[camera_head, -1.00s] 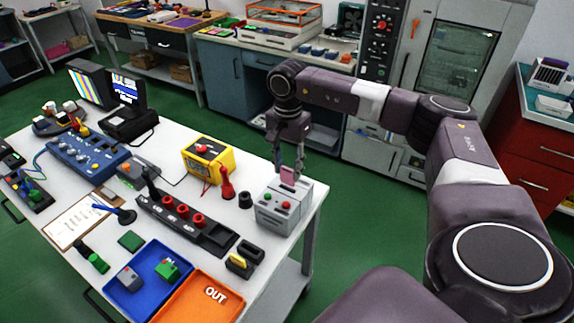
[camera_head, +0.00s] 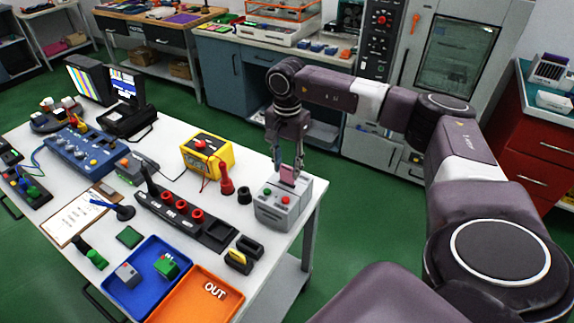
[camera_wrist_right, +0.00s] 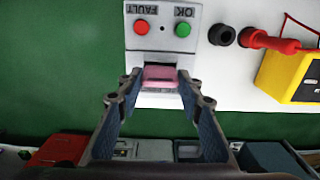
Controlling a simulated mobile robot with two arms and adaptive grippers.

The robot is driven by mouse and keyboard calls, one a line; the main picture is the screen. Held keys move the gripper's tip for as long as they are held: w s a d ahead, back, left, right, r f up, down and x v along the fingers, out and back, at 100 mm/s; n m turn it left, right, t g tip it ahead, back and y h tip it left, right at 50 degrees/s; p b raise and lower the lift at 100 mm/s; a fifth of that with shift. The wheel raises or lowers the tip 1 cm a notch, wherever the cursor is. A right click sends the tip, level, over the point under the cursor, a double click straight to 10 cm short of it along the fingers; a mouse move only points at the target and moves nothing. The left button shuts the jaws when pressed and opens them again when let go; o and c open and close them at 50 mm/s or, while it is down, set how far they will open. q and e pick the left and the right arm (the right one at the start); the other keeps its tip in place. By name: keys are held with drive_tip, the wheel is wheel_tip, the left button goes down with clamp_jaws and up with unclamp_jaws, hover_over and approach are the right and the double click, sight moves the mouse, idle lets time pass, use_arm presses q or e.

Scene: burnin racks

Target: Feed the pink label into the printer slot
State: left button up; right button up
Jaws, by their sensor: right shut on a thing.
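The pink label (camera_head: 288,174) stands upright at the top of the grey printer (camera_head: 283,208), which has a red and a green button on its front. My right gripper (camera_head: 287,168) reaches down over the printer and is shut on the label. In the right wrist view, the label (camera_wrist_right: 160,77) sits between the two fingers over the printer's top, near the FAULT and OK markings. Its lower edge is at the slot, but I cannot tell how deep it sits. My left gripper is not in view.
The printer stands at the right edge of the white table (camera_head: 215,222). A yellow box (camera_head: 207,157), a red probe (camera_head: 226,180) and a black socket strip are to its left. A blue tray (camera_head: 127,293) and an orange OUT tray (camera_head: 180,308) lie at the front.

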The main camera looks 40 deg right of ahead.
sight(287, 182)
drive_tip(key=shift+f+b, duration=1.5)
drive_tip(key=shift+f, duration=0.65)
drive_tip(key=o, duration=0.9)
drive_tip(key=shift+o, duration=0.2)
drive_tip(key=shift+r, duration=0.1)
wheel_tip(287, 182, up, 12)
drive_tip(key=shift+f, duration=0.1)
idle(0.4)
